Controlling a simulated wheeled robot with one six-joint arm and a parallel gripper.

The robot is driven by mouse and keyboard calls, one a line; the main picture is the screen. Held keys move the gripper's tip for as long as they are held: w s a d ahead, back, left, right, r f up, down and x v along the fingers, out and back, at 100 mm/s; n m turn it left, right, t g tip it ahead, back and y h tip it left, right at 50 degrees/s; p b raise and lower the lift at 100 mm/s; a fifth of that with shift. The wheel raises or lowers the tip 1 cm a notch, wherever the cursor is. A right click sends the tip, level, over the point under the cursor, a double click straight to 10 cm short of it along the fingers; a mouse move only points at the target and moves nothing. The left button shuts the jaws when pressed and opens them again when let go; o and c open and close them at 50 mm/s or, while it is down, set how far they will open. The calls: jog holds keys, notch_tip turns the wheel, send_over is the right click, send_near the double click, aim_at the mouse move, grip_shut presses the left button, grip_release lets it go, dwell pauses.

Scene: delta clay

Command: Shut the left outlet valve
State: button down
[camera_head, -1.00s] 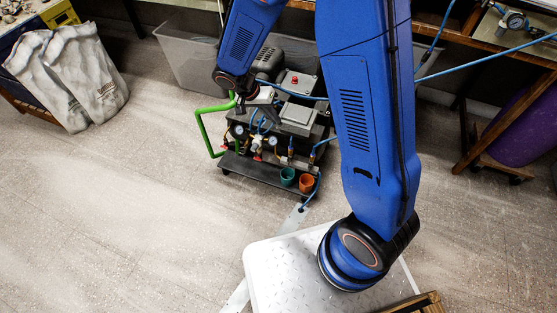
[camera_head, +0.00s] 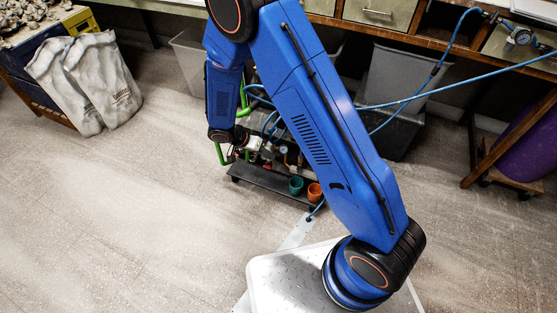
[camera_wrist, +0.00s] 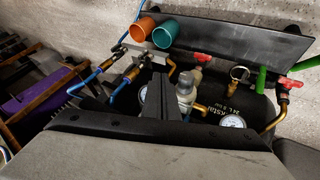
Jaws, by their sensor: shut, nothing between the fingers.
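In the wrist view, two red valve handles show on the compressor cart's outlet piping. One red handle (camera_wrist: 290,83) is at the right, by a brass elbow and green pipe. The other red handle (camera_wrist: 203,57) is nearer the middle, above a grey regulator body (camera_wrist: 186,88). My gripper (camera_wrist: 158,88) is shut and empty, its dark fingers left of the regulator and apart from both handles as far as I can see.
A pressure gauge (camera_wrist: 232,121) and blue hoses lie close to the fingers. An orange cup (camera_head: 315,191) and a green cup (camera_head: 296,185) stand on the cart's shelf (camera_head: 262,180). Grey sacks (camera_head: 98,82) lean at the left. The floor left of the cart is clear.

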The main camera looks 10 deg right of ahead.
aim_at(298, 171)
jog(key=s+d+f, duration=0.2)
jog(key=d+f, duration=0.5)
jog(key=d, duration=0.1)
jog(key=shift+d+f, duration=0.15)
jog(key=shift+d, duration=0.25)
jog(key=shift+a, duration=0.1)
